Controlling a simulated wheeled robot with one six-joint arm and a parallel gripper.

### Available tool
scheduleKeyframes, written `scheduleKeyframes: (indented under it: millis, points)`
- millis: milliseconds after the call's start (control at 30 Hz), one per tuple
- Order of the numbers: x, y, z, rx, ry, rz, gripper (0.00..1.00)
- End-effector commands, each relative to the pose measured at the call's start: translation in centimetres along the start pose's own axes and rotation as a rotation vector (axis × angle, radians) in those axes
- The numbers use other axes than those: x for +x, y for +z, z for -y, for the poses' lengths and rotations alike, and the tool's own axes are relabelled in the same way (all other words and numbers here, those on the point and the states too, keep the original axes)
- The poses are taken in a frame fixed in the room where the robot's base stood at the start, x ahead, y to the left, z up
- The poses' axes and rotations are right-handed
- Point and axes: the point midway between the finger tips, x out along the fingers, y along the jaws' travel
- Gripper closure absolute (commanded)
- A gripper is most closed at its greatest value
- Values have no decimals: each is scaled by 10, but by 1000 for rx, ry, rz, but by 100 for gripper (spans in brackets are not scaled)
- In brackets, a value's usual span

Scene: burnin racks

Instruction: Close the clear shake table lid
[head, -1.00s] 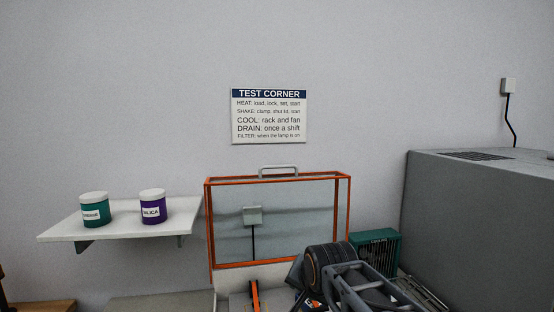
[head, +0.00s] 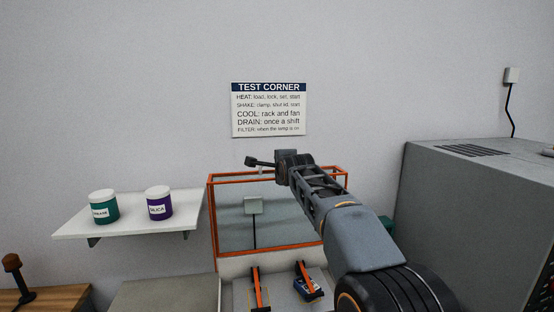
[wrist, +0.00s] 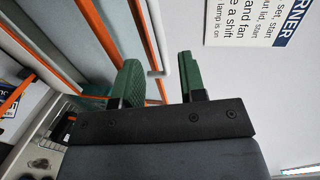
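The clear shake table lid (head: 290,215) has an orange frame and stands open, upright behind the table bed (head: 280,290). My gripper (head: 252,162) is at the lid's top edge, left of its middle, and hides the handle in the head view. In the wrist view, my two green fingers (wrist: 158,82) are spread apart. The pale grey handle bar (wrist: 158,40) shows in the gap between them, close to the left finger. I cannot tell if they touch. The lid's orange frame (wrist: 80,72) shows on the left there.
A shelf (head: 130,230) with a green jar (head: 104,208) and a purple jar (head: 159,204) is at left. A large grey cabinet (head: 470,220) stands at right.

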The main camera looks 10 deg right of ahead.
Motion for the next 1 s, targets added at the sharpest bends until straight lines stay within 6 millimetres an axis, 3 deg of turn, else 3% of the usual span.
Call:
scheduleKeyframes:
  millis: [200, 400, 833, 1000]
  points:
    - [35, 0, 2, -1, 3, 0, 62]
    - [52, 0, 1, -1, 2, -1, 62]
    - [58, 0, 0, -1, 1, 0, 62]
    - [58, 0, 0, -1, 1, 0, 78]
